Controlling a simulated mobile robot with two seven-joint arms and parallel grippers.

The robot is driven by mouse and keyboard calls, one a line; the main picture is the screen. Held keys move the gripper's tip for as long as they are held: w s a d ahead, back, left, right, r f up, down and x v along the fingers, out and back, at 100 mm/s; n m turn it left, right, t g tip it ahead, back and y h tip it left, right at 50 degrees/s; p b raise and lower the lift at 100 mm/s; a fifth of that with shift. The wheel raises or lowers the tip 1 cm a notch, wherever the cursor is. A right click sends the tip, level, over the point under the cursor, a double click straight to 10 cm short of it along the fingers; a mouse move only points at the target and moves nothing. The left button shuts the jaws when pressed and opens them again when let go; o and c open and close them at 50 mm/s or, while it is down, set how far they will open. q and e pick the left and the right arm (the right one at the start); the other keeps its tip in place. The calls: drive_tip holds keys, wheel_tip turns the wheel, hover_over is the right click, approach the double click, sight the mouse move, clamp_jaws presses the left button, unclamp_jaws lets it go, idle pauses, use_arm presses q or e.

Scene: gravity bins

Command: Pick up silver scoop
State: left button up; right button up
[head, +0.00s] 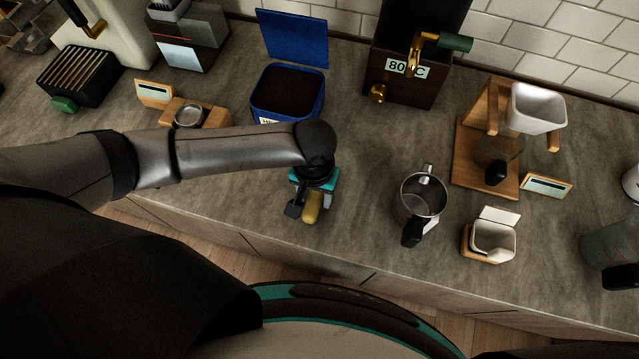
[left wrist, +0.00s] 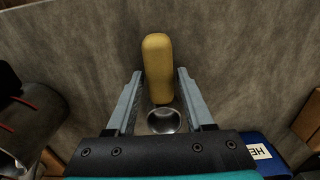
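The silver scoop has a yellow handle (head: 312,207) that shows below my left gripper (head: 309,203) in the head view. In the left wrist view the yellow handle (left wrist: 157,68) points away from the palm, and the round silver bowl (left wrist: 163,121) lies near the gripper base. The fingers of my left gripper (left wrist: 160,76) stand open on either side of the scoop, with a gap on both sides of the handle. The head view hides the bowl under the gripper. My right gripper is in neither view.
A blue open tin (head: 287,92) of dark grounds stands behind my left arm. A metal pitcher (head: 421,197) is to the right of the gripper. A wooden dripper stand (head: 470,165) and a small white container (head: 492,240) stand farther right. The counter's front edge is close.

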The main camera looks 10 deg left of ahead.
use_arm(q)
clamp_jaws()
idle(1.0)
